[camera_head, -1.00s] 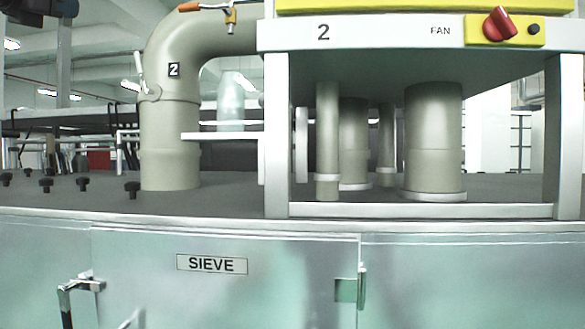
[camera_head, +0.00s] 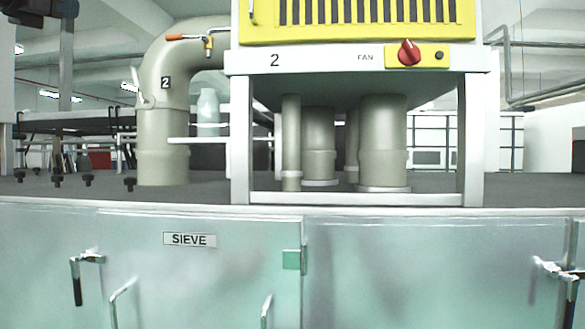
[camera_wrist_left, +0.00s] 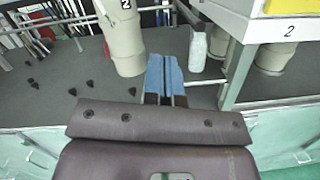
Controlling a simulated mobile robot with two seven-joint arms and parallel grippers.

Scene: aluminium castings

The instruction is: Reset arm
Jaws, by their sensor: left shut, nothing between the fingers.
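My left gripper (camera_wrist_left: 164,62) shows in the left wrist view, with its blue fingers together and nothing between them. It points towards the grey bench top, between the beige pipe (camera_wrist_left: 122,40) and the pale bottle (camera_wrist_left: 197,50), apart from both as far as I can see. A dark part of my wrist fills the lower middle of that view. I cannot make out either gripper clearly in the head view. My right gripper is not in view.
A white frame with a FAN switch (camera_head: 408,53) stands on the bench above several beige pipes. The SIEVE cabinet door (camera_head: 200,275) has protruding handles (camera_head: 78,275). Black knobs (camera_head: 88,180) stand on the bench at left. Another handle (camera_head: 557,270) is at right.

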